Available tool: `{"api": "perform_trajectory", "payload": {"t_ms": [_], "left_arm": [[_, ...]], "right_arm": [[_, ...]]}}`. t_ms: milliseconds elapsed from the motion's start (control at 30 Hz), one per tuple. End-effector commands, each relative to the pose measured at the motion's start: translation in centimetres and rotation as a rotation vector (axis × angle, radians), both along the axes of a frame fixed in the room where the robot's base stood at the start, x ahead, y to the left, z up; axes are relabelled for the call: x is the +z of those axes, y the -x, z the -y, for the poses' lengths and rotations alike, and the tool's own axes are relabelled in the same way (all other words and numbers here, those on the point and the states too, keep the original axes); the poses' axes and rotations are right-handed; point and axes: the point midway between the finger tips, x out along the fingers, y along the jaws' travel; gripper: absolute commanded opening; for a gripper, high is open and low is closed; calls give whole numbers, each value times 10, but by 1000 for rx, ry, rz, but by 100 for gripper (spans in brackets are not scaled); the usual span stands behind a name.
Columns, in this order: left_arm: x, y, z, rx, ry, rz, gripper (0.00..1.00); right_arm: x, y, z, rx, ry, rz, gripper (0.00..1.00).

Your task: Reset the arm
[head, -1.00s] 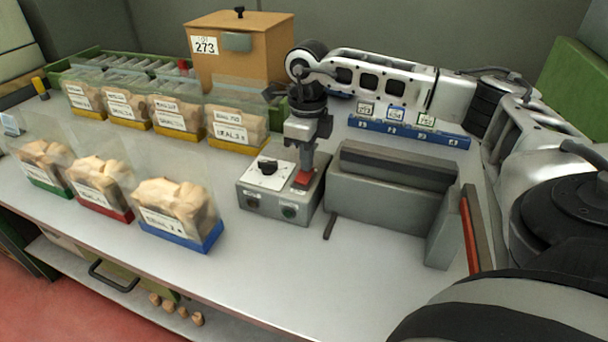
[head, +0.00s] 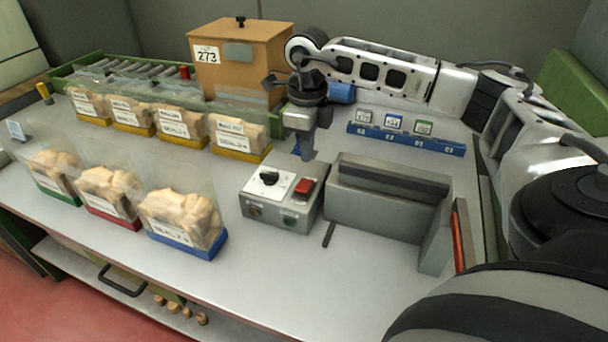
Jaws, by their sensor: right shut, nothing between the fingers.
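My right arm comes in from the right and reaches over the back of the bench. My right gripper (head: 306,154) points down, shut and empty, behind the grey control box (head: 280,207). The box carries a black knob on a white plate (head: 270,181) and a red button (head: 305,188), both uncovered. The fingertips look apart from the button. My left gripper is not in view.
A grey sealer-like block (head: 385,212) stands right of the box. Bags in blue (head: 190,242), red, green and yellow trays fill the left. A brown box (head: 240,70) and a blue card rack (head: 405,138) stand behind.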

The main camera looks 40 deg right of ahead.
Motion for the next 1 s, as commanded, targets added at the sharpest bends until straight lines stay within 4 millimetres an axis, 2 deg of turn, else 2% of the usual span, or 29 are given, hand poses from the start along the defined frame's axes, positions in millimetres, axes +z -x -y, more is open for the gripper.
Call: {"api": "perform_trajectory", "payload": {"t_ms": [33, 167, 767, 867, 967, 1000], "left_arm": [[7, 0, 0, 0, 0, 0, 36], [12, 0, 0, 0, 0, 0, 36], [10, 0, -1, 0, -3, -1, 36], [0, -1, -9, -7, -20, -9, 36], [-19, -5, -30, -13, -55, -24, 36], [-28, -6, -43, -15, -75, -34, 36]], "right_arm": [[8, 0, 0, 1, 0, 0, 0], [15, 0, 0, 1, 0, 0, 0], [14, -1, -3, 2, -7, 2, 0], [14, -7, -22, 8, -51, 16, 0], [15, -18, -62, 17, -154, 40, 0], [17, -23, -85, 19, -210, 49, 0]]}}
